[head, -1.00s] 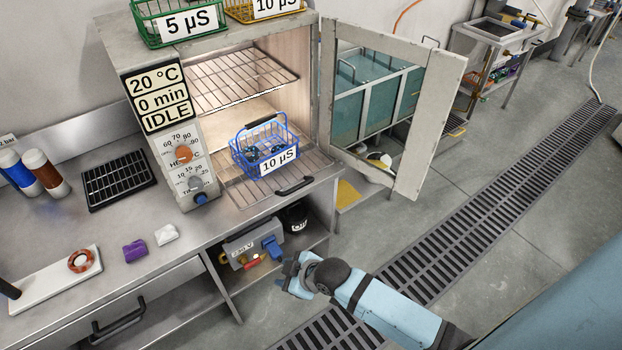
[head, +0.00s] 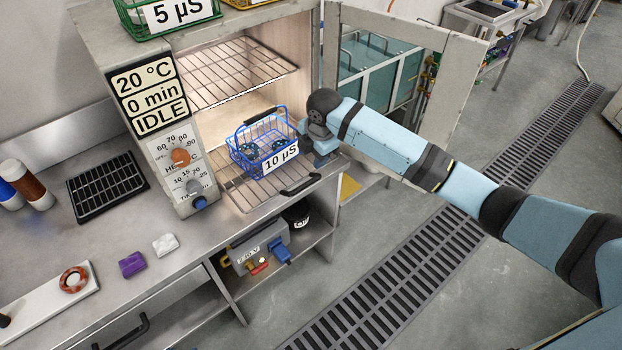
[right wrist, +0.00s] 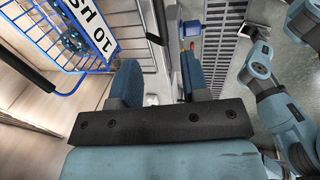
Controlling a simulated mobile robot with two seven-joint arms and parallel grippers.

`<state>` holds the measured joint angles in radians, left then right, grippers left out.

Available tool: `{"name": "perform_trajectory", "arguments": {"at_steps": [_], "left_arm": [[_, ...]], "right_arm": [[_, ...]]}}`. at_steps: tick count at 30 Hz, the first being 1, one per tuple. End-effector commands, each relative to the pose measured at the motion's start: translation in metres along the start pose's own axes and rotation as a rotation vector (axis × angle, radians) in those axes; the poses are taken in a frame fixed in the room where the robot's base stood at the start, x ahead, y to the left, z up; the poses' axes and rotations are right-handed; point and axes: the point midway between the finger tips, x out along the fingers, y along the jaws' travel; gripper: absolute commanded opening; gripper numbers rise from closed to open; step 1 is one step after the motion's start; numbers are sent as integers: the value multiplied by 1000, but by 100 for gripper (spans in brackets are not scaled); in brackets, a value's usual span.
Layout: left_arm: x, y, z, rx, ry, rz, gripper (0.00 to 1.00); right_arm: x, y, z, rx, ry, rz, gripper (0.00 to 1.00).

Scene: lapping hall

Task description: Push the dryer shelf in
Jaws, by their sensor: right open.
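The dryer shelf is the lower wire rack (head: 235,191), which sticks out of the dryer's open front. It has a black handle (head: 301,185) on its front edge. A blue wire basket (head: 250,165) labelled 10 µS stands on it, and also shows in the right wrist view (right wrist: 65,45). My right gripper (head: 320,150) is at the basket's right, above the shelf's right end, partly hidden by its own wrist. In the right wrist view its two blue fingers (right wrist: 160,85) stand apart with nothing gripped. Another blue arm, seemingly my left, shows there at right; its jaws are unclear.
The dryer door (head: 460,85) stands open at the right, close behind my right arm. An upper wire rack (head: 225,72) is inside the dryer. The control panel (head: 180,155) reads IDLE. A black tray (head: 107,186) lies on the steel bench.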

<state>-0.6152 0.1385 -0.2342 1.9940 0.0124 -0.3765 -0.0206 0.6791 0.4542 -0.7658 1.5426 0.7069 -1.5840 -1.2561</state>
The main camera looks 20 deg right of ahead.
Motion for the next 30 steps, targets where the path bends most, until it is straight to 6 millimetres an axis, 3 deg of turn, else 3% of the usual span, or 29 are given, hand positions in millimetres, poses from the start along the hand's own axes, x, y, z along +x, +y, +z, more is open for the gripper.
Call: {"name": "perform_trajectory", "arguments": {"at_steps": [16,22,30], "left_arm": [[-5,-4,-4,1,-2,-8,43],[-5,-3,-5,0,-2,-8,43],[-5,-2,-5,0,-1,-7,43]], "right_arm": [[106,0,-1,3,0,0,42],[124,0,0,2,0,0,42],[126,0,-1,2,0,2,42]]}}
